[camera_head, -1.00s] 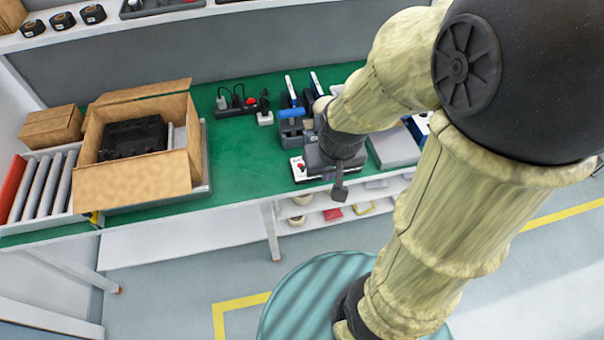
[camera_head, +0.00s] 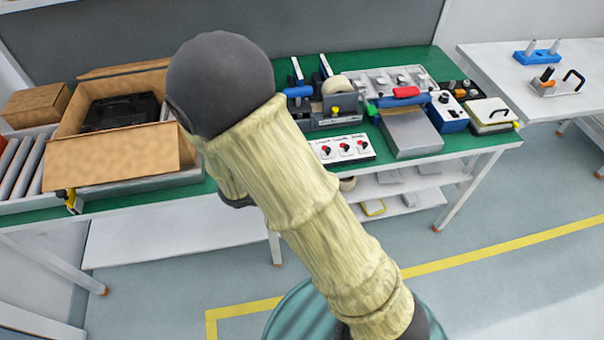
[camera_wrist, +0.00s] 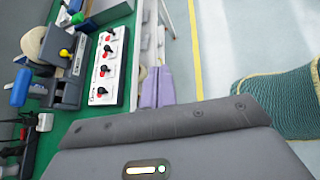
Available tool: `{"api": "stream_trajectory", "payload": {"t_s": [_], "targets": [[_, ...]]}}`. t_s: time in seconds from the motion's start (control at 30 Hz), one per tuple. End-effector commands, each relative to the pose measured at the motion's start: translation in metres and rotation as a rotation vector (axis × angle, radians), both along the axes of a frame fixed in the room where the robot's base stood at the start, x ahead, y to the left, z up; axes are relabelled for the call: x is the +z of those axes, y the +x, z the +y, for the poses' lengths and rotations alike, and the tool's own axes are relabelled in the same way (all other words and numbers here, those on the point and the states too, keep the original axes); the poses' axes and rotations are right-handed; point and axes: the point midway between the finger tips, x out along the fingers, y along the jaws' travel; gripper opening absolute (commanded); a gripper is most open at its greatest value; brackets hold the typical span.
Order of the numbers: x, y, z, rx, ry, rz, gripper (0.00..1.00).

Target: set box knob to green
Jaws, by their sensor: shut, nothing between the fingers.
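A blue-and-white box (camera_head: 447,112) with a dark knob (camera_head: 444,98) on its top stands on the green bench, right of centre in the head view. Its knob's setting is too small to read. A white panel (camera_head: 343,150) with red-and-black knobs sits at the bench's front edge; it also shows in the wrist view (camera_wrist: 106,80). I cannot tell from the frames which of the two is the box meant. My gripper's grey housing (camera_wrist: 175,150) fills the bottom of the wrist view, apart from both. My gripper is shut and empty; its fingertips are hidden.
A cardboard box (camera_head: 125,150) holding a black case stands on the left. A grey flat-topped unit (camera_head: 411,134), a tape dispenser (camera_head: 336,105) and a handled clipboard-like item (camera_head: 490,115) crowd the bench. A white side table (camera_head: 530,105) is at right. Floor in front is open.

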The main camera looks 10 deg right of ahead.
Motion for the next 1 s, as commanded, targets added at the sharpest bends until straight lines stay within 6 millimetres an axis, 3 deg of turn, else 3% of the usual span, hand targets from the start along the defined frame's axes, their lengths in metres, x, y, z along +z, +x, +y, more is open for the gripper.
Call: {"api": "stream_trajectory", "payload": {"t_s": [0.03, 0.1, 0.2, 0.33, 0.73, 1.0], "targets": [[-0.028, 0.013, 0.016, 0.13, -0.096, 0.013, 0.0], [-0.04, 0.032, 0.038, 0.292, -0.221, 0.012, 0.0], [-0.052, 0.05, 0.069, 0.471, -0.354, -0.003, 0.0], [-0.055, 0.061, 0.092, 0.586, -0.438, -0.021, 0.0], [-0.053, 0.063, 0.092, 0.597, -0.445, -0.023, 0.0], [-0.06, 0.083, 0.071, 0.593, -0.445, -0.02, 0.0]]}}
